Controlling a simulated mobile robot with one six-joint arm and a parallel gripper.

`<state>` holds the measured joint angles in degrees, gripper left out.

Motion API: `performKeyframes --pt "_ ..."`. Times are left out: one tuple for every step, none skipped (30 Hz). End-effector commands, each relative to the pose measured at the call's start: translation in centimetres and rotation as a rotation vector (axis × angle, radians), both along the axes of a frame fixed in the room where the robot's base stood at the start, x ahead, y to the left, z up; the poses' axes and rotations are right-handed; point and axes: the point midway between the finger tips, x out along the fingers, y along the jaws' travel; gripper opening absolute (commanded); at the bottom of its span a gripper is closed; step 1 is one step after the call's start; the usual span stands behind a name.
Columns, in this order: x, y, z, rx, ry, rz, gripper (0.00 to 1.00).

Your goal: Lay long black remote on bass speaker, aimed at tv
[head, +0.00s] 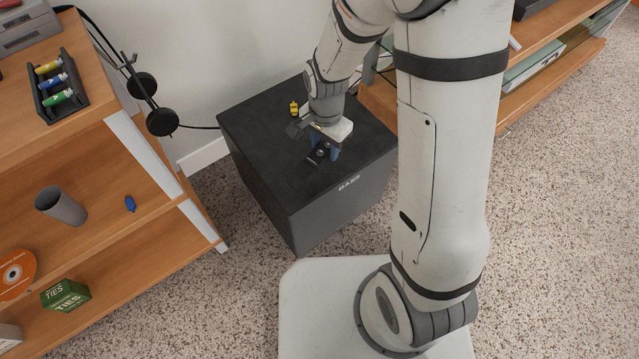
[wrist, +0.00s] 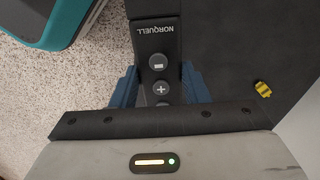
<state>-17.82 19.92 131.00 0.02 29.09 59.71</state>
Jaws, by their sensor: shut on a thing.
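The bass speaker (head: 262,130) is a large dark box marked BASS, standing on the carpet in the head view. Its dark top also shows in the wrist view (wrist: 235,55). My gripper (head: 322,154) is over the speaker top, pointing down. In the wrist view its blue fingers (wrist: 158,85) are shut on the long black remote (wrist: 156,45), which shows NORQUELL lettering and round buttons. The remote's near part is hidden behind the gripper body. In the head view only a dark bit of the remote (head: 315,159) shows; I cannot tell whether it touches the speaker. No tv is in view.
A small yellow thing (head: 294,108) lies on the speaker top. A wooden shelf unit (head: 165,185) with a grey cup (head: 61,205) and a green box (head: 65,295) stands at left. A wooden media stand (head: 570,68) is at back right.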

Motion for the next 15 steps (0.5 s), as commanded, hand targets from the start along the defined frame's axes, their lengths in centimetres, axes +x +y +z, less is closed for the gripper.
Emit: performKeyframes --pt "-0.1 0.1 -0.5 0.000 0.000 -0.003 0.17" --pt "-0.1 0.1 -0.7 -0.001 0.001 -0.004 0.17" --pt "-0.1 0.1 -1.1 0.000 0.001 -0.005 0.17" --pt "-0.1 0.1 -1.6 0.000 0.001 -0.005 0.17" --pt "-0.1 0.1 -2.1 -0.001 0.002 -0.005 0.17" --pt "-0.2 0.1 -2.9 -0.001 0.003 -0.005 0.17" --pt "-0.1 0.1 -3.5 -0.001 0.003 -0.005 0.17" --pt "-0.1 0.1 -4.1 -0.001 0.002 -0.004 0.17" --pt "-0.1 0.1 -4.9 -0.001 0.003 -0.004 0.17" --pt "-0.1 0.1 -5.5 -0.001 0.002 -0.004 0.17" --pt "-0.1 0.1 -5.9 -0.001 0.002 -0.004 0.17" --pt "-0.1 0.1 -6.2 0.000 0.001 -0.004 0.17" --pt "-0.1 0.1 -6.5 0.000 0.001 -0.004 0.17" --pt "-0.1 0.1 -6.7 -0.001 0.001 -0.003 0.17" --pt "-0.1 0.1 -7.0 -0.001 0.001 -0.003 0.17"
